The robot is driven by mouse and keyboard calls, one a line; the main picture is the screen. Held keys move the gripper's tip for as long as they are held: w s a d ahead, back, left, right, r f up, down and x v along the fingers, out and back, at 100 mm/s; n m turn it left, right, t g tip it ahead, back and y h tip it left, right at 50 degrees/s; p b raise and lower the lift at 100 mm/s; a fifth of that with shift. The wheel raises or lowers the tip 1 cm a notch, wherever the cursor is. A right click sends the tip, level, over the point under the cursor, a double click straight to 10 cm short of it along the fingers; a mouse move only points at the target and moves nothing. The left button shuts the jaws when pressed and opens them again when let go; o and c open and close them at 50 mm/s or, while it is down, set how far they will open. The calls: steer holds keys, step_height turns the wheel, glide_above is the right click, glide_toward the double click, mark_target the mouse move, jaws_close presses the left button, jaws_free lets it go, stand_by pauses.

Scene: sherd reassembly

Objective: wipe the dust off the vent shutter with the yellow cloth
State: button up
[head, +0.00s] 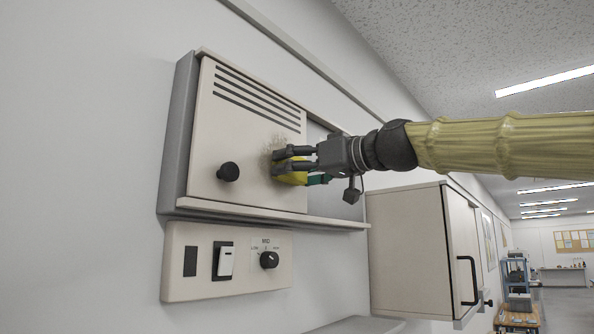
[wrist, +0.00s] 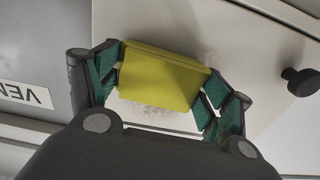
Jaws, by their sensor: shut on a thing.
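The vent shutter (head: 225,150) is a cream panel on the wall, with dark slots near its top and a black knob (head: 228,171) at lower left. A greyish-brown dust patch (head: 272,147) shows on its right part in the head view. A pale speckled patch (wrist: 152,112) shows beside the cloth in the wrist view. My gripper (wrist: 158,88) is shut on the yellow cloth (wrist: 165,72), a folded block between its green finger pads. The cloth is at the shutter's face, over the lower part of the dust; the fingers partly hide it in the head view (head: 292,178).
Below the shutter is a ledge (head: 270,215) and a control panel (head: 195,285) with a switch and a dial. A cream cabinet (head: 410,250) with a black handle stands out from the wall to the right. A label (wrist: 25,95) shows at left in the wrist view.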

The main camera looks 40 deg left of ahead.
mark_target(275, 190)
steer(key=shift+a+r+p, duration=0.1)
steer(key=shift+r+p, duration=3.05)
steer(key=shift+r, duration=1.05)
steer(key=shift+s+b, duration=0.55)
steer(key=shift+s, duration=0.7)
steer(key=shift+w+a+f+b, duration=0.1)
steer(key=shift+w+f+b, duration=0.05)
steer(key=shift+f+b, duration=2.1)
steer(key=shift+f, duration=1.05)
steer(key=shift+f, duration=0.1)
steer(key=shift+f+b, duration=2.2)
steer(key=shift+f, duration=0.8)
steer(key=shift+s, duration=0.2)
